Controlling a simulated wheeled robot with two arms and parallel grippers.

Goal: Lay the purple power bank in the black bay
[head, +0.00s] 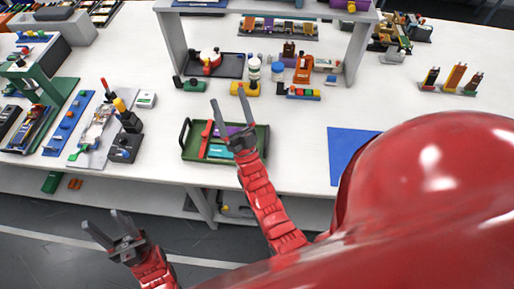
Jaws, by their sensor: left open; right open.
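A purple flat piece (233,130), likely the power bank, lies in a green tray (264,157) with dark end handles, partly hidden by my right gripper. A red piece (206,135) and a teal piece (219,151) lie in the same tray. My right gripper (228,103) is open over the tray, its fingers on either side of the purple piece in the picture; I cannot tell its height or whether it touches. My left gripper (100,218) is open and empty, low in front of the table's front edge. I cannot single out the black bay.
A grey arch (354,50) stands behind the tray, with a dark tray (229,66) and small bottles beneath it. A blue mat (350,150) lies to the right. Racks and a green press (45,80) crowd the left. White table is clear between tray and mat.

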